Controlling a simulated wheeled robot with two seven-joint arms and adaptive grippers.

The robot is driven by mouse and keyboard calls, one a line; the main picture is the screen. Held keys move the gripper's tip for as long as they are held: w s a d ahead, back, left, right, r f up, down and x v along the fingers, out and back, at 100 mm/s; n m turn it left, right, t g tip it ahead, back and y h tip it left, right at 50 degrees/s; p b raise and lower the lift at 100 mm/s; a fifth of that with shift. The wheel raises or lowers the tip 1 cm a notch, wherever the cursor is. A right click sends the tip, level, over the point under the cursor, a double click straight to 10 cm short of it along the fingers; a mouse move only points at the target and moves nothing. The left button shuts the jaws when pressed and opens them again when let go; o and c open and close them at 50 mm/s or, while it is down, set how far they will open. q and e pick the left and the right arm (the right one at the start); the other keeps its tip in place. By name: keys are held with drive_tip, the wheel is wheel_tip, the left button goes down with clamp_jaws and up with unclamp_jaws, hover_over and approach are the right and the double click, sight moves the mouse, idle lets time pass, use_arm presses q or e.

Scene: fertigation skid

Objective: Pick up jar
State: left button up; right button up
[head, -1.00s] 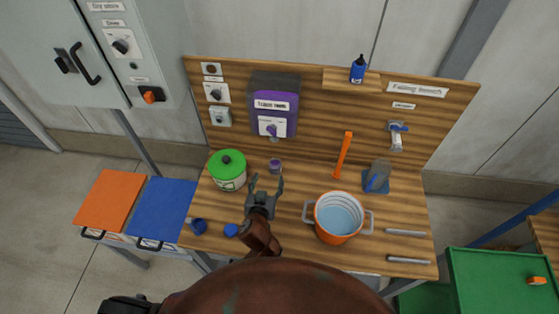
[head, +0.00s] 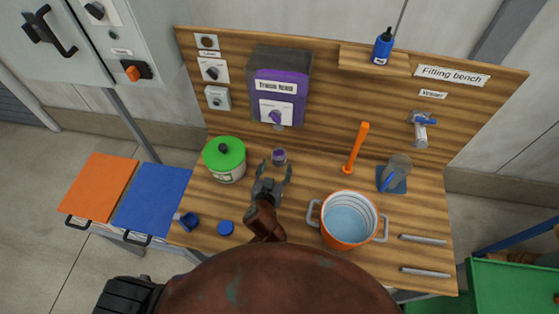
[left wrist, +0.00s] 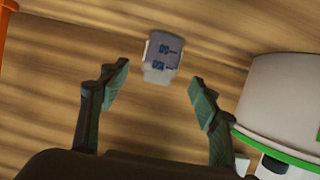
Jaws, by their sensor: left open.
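The jar is a small container with a purple top (head: 279,157), standing on the wooden bench below the purple dispenser. In the left wrist view the jar (left wrist: 162,55) shows a purple-blue label and a pale end, just beyond and between my fingertips. My left gripper (head: 275,170) is open and empty, its fingers pointing at the jar. It also shows in the left wrist view (left wrist: 158,88), with a gap between the fingers and the jar. I cannot tell whether either finger overlaps the jar's sides. My right gripper is not in view.
A green-lidded pot (head: 225,160) stands close left of the jar; its pale wall (left wrist: 285,95) is near one finger in the wrist view. An orange pot (head: 348,220), orange tool (head: 355,148), blue cap (head: 225,228) and blue cup (head: 186,221) are also on the bench.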

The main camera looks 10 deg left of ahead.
sight(278, 162)
use_arm(q)
drive_tip(key=shift+f, duration=0.55)
drive_tip(key=x, duration=0.8)
drive_tip(key=shift+s+r, duration=0.1)
drive_tip(key=shift+c, duration=0.7)
drive_tip(key=c, duration=1.2)
drive_tip(key=shift+r, duration=0.1)
